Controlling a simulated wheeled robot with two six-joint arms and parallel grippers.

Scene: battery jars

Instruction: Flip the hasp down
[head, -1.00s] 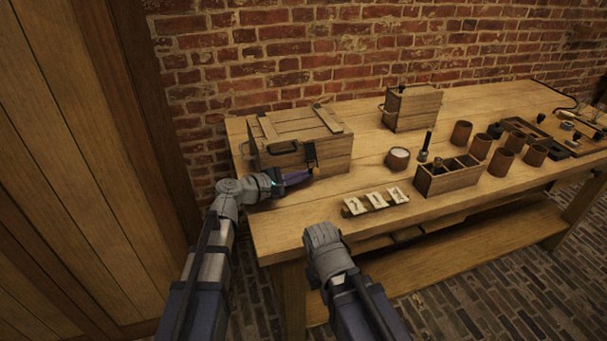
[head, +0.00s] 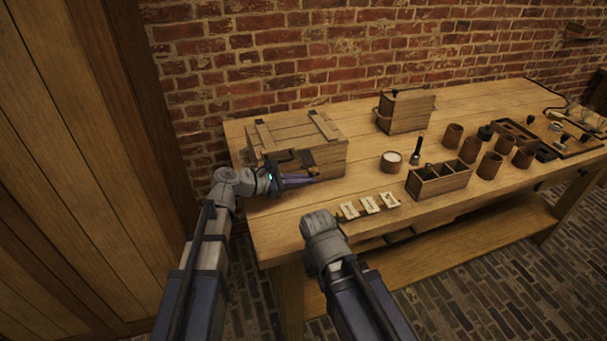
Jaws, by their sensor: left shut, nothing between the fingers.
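A wooden chest (head: 330,158) with a slatted lid stands at the left end of the bench, its lid down. A dark hasp (head: 308,158) shows small at the front of the chest, near the lid edge. I cannot tell its exact angle. A small brass-coloured piece (head: 316,170) shows just below it. My left gripper (head: 314,179) is shut and empty, low in front of the chest, its purple fingers pointing right, just below the hasp. Whether it touches the chest is unclear. My right arm's wrist shows over the bench's front edge; its fingers are hidden.
On the bench (head: 370,230) are a row of cards (head: 370,204), a white-filled cup (head: 391,161), a divided wooden box (head: 438,181), several brown jars (head: 470,149) and a taller wooden box (head: 406,111). A brick wall stands behind.

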